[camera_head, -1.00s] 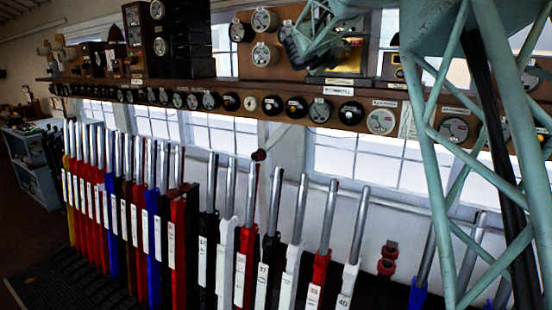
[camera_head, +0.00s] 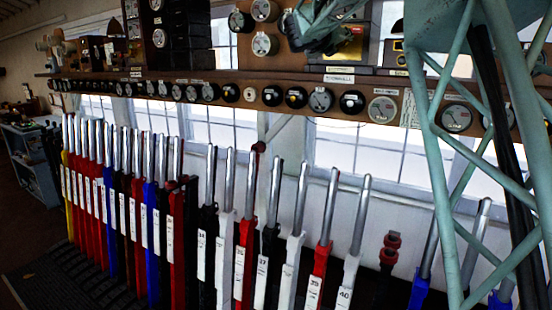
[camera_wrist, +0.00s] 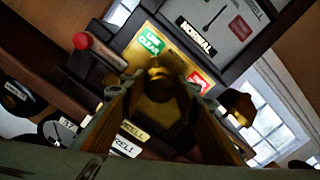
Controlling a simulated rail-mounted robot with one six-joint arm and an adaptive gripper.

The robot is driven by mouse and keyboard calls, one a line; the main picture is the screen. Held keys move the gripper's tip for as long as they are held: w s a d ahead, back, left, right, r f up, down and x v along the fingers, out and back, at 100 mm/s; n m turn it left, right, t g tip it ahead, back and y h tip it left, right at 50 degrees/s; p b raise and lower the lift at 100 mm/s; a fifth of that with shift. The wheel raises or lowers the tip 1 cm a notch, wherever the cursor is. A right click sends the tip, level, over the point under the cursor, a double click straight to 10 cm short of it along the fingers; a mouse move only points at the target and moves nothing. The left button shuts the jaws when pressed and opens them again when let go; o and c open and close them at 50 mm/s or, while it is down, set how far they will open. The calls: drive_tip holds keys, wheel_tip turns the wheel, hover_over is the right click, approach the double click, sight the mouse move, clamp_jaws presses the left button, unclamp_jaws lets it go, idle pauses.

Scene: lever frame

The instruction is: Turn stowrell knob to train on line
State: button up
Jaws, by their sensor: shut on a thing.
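The brass knob (camera_wrist: 158,75) stands in front of a brass plate on a dark instrument, between a green "LINE CLEAR" label (camera_wrist: 149,41) and a red label (camera_wrist: 201,82). My gripper (camera_wrist: 160,100) has one finger on each side of the knob's lower part and is shut on it. The fingers hide part of the knob, and its exact pointing is hard to tell. In the head view my gripper (camera_head: 322,28) is in front of the instrument's brass plate (camera_head: 347,47) on the shelf. The knob is hidden there.
The wooden shelf (camera_head: 300,78) carries several round dials and bells. A row of upright levers (camera_head: 245,200) stands below it. A red button (camera_wrist: 82,41) and a "NORMAL" label (camera_wrist: 196,36) are near the knob. My lattice-framed arm crosses the right side.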

drive_tip(key=shift+m+b, duration=0.9)
drive_tip(key=shift+b, duration=0.15)
drive_tip(key=o, duration=1.8)
drive_tip(key=shift+c, duration=0.2)
drive_tip(key=shift+s, duration=0.15)
drive_tip(key=b+v, duration=0.2)
drive_tip(key=v, duration=0.3)
drive_tip(key=shift+s+a+b, duration=0.25)
drive_tip(key=shift+s+b, duration=0.05)
drive_tip(key=shift+s+a, duration=0.1)
drive_tip(key=shift+s, duration=0.1)
drive_tip(key=v, duration=1.1)
drive_tip(key=shift+s+a, duration=0.15)
drive_tip(key=shift+s, duration=0.1)
